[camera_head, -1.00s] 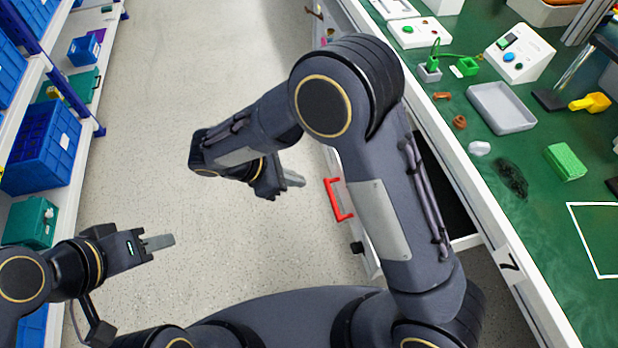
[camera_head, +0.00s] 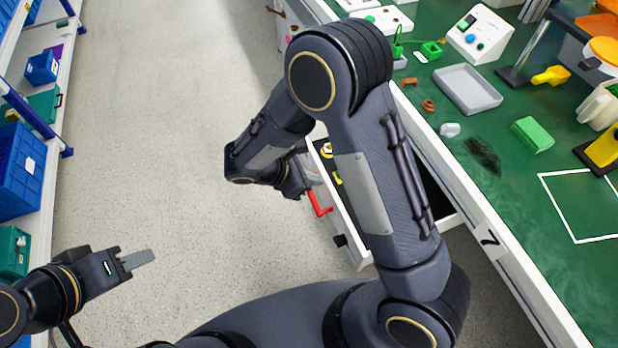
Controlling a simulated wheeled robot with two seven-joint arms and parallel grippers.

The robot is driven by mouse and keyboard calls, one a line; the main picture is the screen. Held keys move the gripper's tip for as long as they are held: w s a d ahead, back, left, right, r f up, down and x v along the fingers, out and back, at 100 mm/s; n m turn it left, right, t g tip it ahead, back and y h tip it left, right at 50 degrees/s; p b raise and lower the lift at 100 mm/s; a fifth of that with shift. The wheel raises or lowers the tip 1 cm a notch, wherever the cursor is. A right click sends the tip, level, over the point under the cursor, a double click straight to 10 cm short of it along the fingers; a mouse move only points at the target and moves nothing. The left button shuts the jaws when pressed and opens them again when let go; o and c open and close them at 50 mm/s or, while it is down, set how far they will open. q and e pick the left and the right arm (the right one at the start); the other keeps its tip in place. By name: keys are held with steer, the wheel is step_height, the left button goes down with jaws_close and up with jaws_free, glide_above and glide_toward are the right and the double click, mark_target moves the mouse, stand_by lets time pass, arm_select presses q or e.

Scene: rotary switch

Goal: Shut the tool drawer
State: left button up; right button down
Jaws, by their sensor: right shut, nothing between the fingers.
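The tool drawer (camera_head: 346,212) is pulled out from under the green workbench, with its front toward the aisle. Its red handle (camera_head: 319,203) is on that front. Small yellow and dark items show inside the drawer, and my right arm hides much of it. My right gripper (camera_head: 312,178) is shut and empty, close to the far part of the drawer front just beyond the handle. I cannot tell whether it touches. My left gripper (camera_head: 140,259) looks shut and empty, over the floor at lower left, away from the drawer.
The green workbench (camera_head: 560,270) carries a grey tray (camera_head: 467,90), a green block (camera_head: 532,134) and a white switch box (camera_head: 479,33). Shelves with blue bins (camera_head: 20,168) line the left side. The floor (camera_head: 160,140) between is clear.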

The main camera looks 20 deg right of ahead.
steer(key=w+d, duration=0.1)
steer(key=d, duration=2)
steer(key=shift+w+d+b, duration=0.3)
steer(key=shift+w, duration=0.05)
steer(key=shift+a, duration=0.1)
